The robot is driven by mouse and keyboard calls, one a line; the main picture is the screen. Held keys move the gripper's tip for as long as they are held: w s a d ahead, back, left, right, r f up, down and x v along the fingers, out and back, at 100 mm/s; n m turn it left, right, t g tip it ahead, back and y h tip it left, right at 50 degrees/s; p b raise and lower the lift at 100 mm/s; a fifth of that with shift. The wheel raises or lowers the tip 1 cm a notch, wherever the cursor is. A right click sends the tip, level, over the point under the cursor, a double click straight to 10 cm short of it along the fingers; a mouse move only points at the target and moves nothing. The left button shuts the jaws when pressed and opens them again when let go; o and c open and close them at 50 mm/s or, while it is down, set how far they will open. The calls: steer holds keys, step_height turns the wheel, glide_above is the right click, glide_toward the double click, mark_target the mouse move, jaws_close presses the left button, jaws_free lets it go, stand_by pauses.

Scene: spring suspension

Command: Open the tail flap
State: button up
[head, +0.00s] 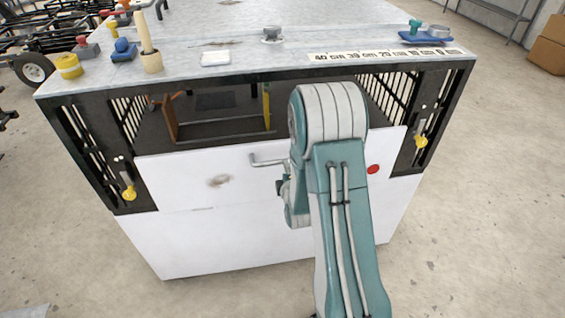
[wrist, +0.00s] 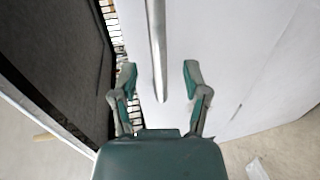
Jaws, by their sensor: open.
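The tail flap (head: 220,180) is a white panel across the front of the box. It stands upright below a dark open bay. A grey metal bar handle (head: 268,160) sits near its top edge, left of my arm; it also shows as a long bar in the wrist view (wrist: 157,40). My gripper is open, with its two green and grey fingers (wrist: 160,80) on either side of the bar. I cannot tell whether either finger touches it. In the head view my arm hides most of the gripper and the handle's right end.
Yellow latches (head: 128,193) and (head: 420,142) sit at the sides. A red disc (head: 373,169) is on the panel's right. The worktop (head: 260,20) holds a hammer (head: 144,35), a yellow tape roll (head: 69,66) and small tools. Floor in front (head: 80,270) is mostly clear.

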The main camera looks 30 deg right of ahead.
mark_target(281, 163)
steer(key=x, duration=0.4)
steer(key=shift+w+a, duration=0.15)
steer(key=shift+a, duration=0.25)
steer(key=shift+w+d, duration=0.1)
steer(key=shift+w, duration=0.2)
steer(key=shift+w+d+f, duration=0.15)
steer(key=shift+w+d, duration=0.1)
steer(key=shift+d, duration=0.15)
steer(key=shift+a, duration=0.2)
jaws_close()
